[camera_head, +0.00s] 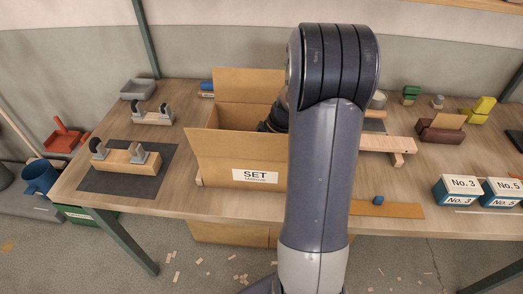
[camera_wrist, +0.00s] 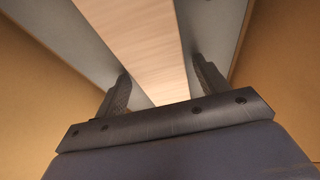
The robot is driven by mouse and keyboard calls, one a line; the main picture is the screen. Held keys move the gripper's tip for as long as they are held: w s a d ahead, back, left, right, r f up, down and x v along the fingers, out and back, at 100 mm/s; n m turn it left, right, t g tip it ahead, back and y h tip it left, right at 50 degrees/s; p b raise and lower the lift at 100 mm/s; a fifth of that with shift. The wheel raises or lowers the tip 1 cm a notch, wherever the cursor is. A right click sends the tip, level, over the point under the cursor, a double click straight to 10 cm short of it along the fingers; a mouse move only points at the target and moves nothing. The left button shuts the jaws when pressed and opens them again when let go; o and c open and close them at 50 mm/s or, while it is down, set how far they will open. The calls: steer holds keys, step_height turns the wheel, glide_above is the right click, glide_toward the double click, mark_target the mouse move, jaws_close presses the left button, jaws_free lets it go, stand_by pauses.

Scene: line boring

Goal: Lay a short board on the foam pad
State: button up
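A light wooden board (camera_wrist: 140,30) lies inside cardboard walls in the wrist view, with a flat grey surface (camera_wrist: 60,35) below it on both sides. That surface looks like the foam pad. My gripper (camera_wrist: 163,85) has one finger on each side of the board, with a narrow grey gap showing at each finger, so it looks open around the board. In the head view, my arm reaches into the open cardboard box marked SET (camera_head: 205,171). The inside of the box, the board and my fingertips are hidden there by the front wall and my arm.
The box flaps stand up. Left of it, a dark mat (camera_head: 95,182) holds a wooden block with metal brackets (camera_head: 127,160).

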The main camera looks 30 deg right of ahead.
steer(key=shift+o, duration=0.3)
steer(key=shift+r, duration=0.1)
steer(key=shift+r+p, duration=0.25)
steer(key=shift+p, duration=0.15)
steer(key=p+v, duration=0.5)
steer(key=v, duration=0.6)
steer(key=shift+d+r, duration=0.2)
steer(key=shift+r, duration=0.05)
steer(key=shift+s, duration=0.15)
